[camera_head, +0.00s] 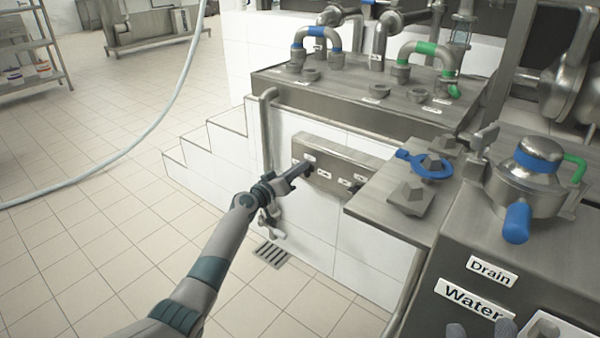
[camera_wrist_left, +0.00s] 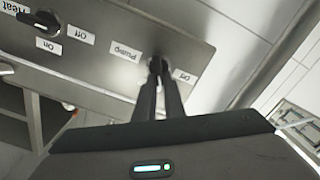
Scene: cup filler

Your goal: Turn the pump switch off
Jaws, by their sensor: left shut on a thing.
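My left gripper (camera_head: 305,168) reaches the steel switch panel (camera_head: 340,152) on the white tiled wall. In the left wrist view, its two fingers (camera_wrist_left: 158,72) are nearly together at the panel, beside the "Pump" label (camera_wrist_left: 127,50) and an "Off" label (camera_wrist_left: 184,76). The fingers are shut on the pump switch, which is mostly hidden between the fingertips. I cannot tell which way it is turned.
A black heat switch (camera_wrist_left: 40,19) is on the same panel. A steel ledge (camera_head: 385,222) with a blue-handled valve (camera_head: 425,164) juts out right of the panel. A steel tank (camera_head: 525,175) stands further right. Tiled floor (camera_head: 110,180) is open at left, crossed by a hose (camera_head: 150,124).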

